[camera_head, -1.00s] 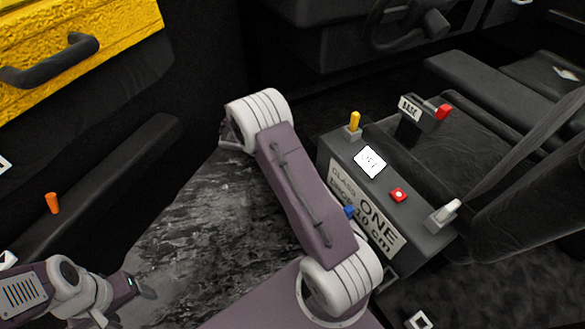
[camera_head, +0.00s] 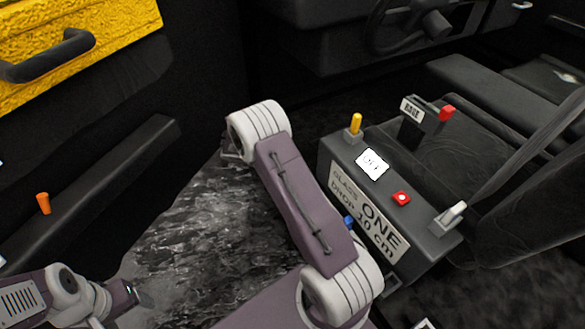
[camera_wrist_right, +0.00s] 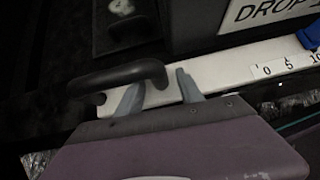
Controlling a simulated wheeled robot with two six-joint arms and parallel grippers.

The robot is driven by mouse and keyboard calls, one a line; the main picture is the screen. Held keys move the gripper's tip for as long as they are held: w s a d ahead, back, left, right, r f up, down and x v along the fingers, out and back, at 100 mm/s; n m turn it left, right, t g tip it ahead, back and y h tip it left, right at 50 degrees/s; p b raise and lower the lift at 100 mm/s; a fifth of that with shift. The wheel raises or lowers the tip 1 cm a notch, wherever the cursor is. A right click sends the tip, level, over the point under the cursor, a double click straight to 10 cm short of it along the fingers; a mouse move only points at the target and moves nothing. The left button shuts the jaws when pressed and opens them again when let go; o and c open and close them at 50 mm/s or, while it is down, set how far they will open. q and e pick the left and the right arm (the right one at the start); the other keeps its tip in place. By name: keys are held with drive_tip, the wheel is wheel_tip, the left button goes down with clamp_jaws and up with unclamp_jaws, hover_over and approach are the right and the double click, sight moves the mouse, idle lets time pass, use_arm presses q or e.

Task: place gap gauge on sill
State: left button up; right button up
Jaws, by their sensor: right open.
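I cannot pick out a gap gauge or the sill for certain. In the right wrist view my right gripper (camera_wrist_right: 162,92) is open, its two grey fingers apart in front of a white strip (camera_wrist_right: 225,70) marked 0, 5, 10. A black curved bar (camera_wrist_right: 120,75) crosses at the left fingertip; I cannot tell if they touch. A blue piece (camera_wrist_right: 311,36) sits at the strip's 10 end and also shows in the head view (camera_head: 348,221). In the head view my right arm hides its gripper. My left gripper (camera_head: 132,292) is at lower left, its jaws unclear.
A grey control box (camera_head: 405,215) reading "GLASS ONE DROP 10 cm" carries a yellow lever (camera_head: 355,123) and red button (camera_head: 401,198). An orange peg (camera_head: 43,203) stands on the dark armrest (camera_head: 95,185) at left. A yellow panel (camera_head: 110,40) is at upper left. Seats fill the right.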

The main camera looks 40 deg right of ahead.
drive_tip(key=p+v, duration=0.7)
drive_tip(key=v, duration=0.4)
drive_tip(key=s+a+r+m+t+y, duration=0.1)
drive_tip(key=s+a+r+m+y, duration=0.1)
drive_tip(key=s+a+m+y, duration=0.2)
drive_tip(key=s+a+r+m+t+y, duration=0.1)
drive_tip(key=s+a+r+m+y, duration=0.2)
drive_tip(key=s+a+m+y, duration=0.2)
drive_tip(key=s+a+m, duration=0.3)
drive_tip(key=s+m, duration=0.4)
drive_tip(key=s, duration=0.2)
drive_tip(key=shift+m+t, duration=0.3)
drive_tip(key=shift+t, duration=0.1)
drive_tip(key=shift+a, duration=0.1)
